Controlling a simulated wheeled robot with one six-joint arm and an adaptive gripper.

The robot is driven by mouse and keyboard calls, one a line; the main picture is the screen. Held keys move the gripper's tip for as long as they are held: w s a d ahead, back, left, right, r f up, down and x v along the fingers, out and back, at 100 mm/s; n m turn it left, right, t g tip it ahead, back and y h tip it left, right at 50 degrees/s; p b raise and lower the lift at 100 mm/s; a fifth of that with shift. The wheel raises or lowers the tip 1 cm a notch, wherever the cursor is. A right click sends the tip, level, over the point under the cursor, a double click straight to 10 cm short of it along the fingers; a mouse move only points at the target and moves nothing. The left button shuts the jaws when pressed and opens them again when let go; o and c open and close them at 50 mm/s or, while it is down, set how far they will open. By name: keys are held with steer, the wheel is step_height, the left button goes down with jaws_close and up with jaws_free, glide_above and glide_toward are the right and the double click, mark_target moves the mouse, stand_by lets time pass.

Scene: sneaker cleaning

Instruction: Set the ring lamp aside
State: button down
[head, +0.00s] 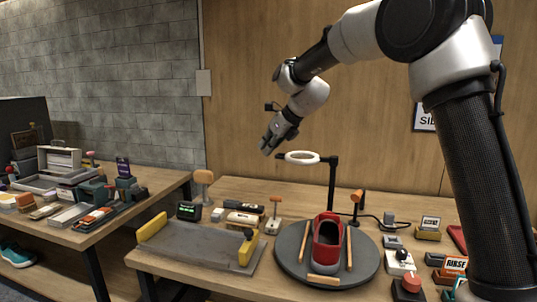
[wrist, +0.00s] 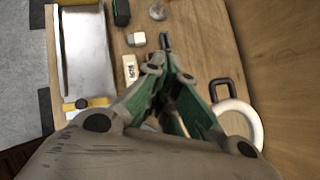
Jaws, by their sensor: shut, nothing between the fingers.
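The ring lamp (head: 302,157) has a white ring held out to the left on a black post, behind the round grey turntable (head: 290,262). Its ring also shows at the lower right of the wrist view (wrist: 255,118), with a dark bracket above it. My gripper (head: 267,148) is in the air just left of the ring and slightly above it, pointing down. Its fingers are shut and empty, as the wrist view also shows (wrist: 166,42). It looks apart from the lamp. The foot of the post is partly hidden behind the turntable.
A red sneaker (head: 327,243) stands on the turntable with orange-brown sticks around it. A grey tray (head: 195,243) with yellow ends lies to the left. Several small tools and blocks line the table's back and right side. A second cluttered table stands at far left.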

steer(key=s+r, duration=0.2)
steer(key=shift+s+a+r, duration=0.15)
steer(key=shift+a+r, duration=0.25)
